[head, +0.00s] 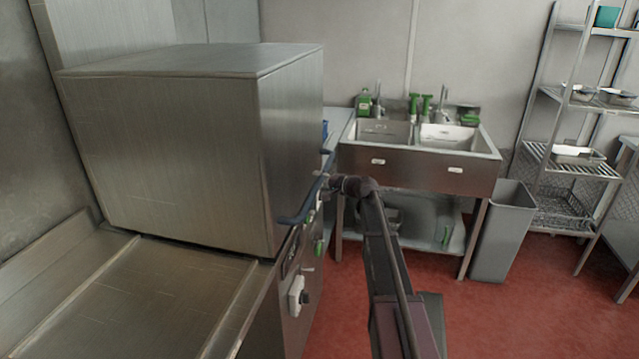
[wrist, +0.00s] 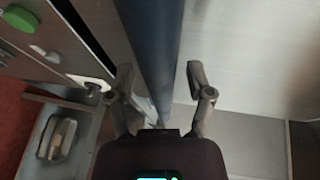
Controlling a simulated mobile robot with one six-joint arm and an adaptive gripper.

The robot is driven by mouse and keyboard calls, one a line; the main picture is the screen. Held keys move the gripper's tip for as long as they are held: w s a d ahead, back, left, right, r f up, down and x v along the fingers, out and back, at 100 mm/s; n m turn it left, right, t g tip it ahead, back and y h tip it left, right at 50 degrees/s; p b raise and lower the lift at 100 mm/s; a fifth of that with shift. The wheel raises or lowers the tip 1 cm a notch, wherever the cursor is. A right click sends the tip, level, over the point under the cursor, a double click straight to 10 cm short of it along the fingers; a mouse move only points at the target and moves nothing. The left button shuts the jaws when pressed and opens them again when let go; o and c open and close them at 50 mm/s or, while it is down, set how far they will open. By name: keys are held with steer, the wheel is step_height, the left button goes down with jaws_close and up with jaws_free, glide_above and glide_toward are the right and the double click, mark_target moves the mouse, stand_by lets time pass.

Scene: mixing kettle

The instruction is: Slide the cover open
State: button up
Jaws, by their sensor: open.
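The cover (head: 165,155) is a large boxy steel hood at the left in the head view, lowered over the metal counter. A dark blue bar handle (head: 297,213) runs along its right side near the bottom edge. My gripper (head: 333,183) is at the handle, coming from the right. In the wrist view my gripper (wrist: 159,74) is open, with one finger on each side of the blue bar (wrist: 153,35). Gaps show between the bar and both fingers. Whether the bar is fully within finger depth is hard to tell.
A steel counter (head: 125,290) with raised edges lies at the front left. A control panel with a knob (head: 298,297) is below the handle. A double sink (head: 420,165), a grey bin (head: 503,230) and a wire shelf rack (head: 580,165) stand behind. Red floor is free at the right.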

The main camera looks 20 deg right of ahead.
jaws_close()
steer(key=shift+r, duration=0.15)
step_height(320, 180, up, 39)
steer(key=p, duration=3.9)
steer(key=shift+f, duration=0.2)
steer(key=shift+a, duration=0.1)
jaws_free()
steer(key=shift+f, duration=0.25)
